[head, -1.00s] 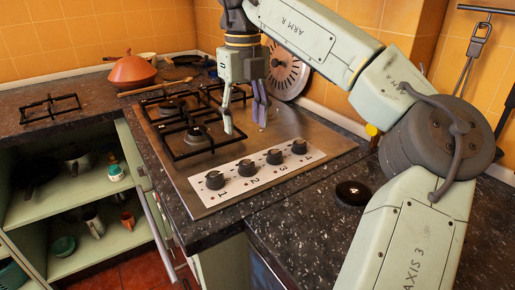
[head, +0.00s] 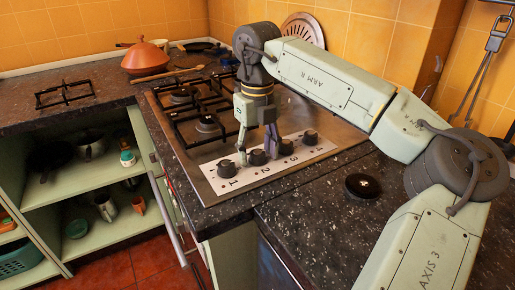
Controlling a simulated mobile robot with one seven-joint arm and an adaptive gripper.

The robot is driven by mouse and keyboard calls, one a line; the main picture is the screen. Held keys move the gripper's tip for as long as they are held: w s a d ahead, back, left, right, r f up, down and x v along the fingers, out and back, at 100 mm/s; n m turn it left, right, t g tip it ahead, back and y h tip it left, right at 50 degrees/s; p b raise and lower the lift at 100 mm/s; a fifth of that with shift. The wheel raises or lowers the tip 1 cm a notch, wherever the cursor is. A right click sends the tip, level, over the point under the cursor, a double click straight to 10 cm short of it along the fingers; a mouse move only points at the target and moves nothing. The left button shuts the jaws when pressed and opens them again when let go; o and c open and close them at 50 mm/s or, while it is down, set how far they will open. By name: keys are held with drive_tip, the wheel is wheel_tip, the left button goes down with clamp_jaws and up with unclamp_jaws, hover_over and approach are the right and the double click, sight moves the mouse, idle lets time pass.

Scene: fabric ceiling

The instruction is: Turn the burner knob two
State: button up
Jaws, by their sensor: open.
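Burner knob two (head: 257,158) is a round black knob on the white strip of the stove's control panel (head: 238,186), second from the left, with a "2" printed in front of it. My gripper (head: 257,151) is open and points down over it. One fingertip is on the left of the knob and the purplish one is on its right. I cannot tell whether the fingers touch the knob. Knob one (head: 226,169) is just left of the left finger. Knob three (head: 285,147) is just right of the right finger, and knob four (head: 310,137) is farther right.
The steel cooktop (head: 215,150) with black grates lies behind the gripper. A loose black disc (head: 362,186) lies on the dark counter to the right. An orange lidded pot (head: 144,58), a wooden spoon (head: 168,75) and a pan (head: 200,47) are at the back.

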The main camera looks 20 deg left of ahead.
drive_tip(key=shift+c, duration=0.2)
drive_tip(key=c, duration=1.1)
drive_tip(key=shift+c, duration=0.2)
drive_tip(key=n+p, duration=0.1)
drive_tip(key=n, duration=0.3)
drive_tip(key=shift+r+n, duration=0.1)
drive_tip(key=shift+n, duration=0.2)
drive_tip(key=n, duration=0.4)
drive_tip(key=shift+n+p, duration=0.3)
drive_tip(key=shift+p, duration=0.05)
drive_tip(key=n, duration=0.4)
drive_tip(key=shift+n+p, duration=0.3)
drive_tip(key=shift+n, duration=1.9)
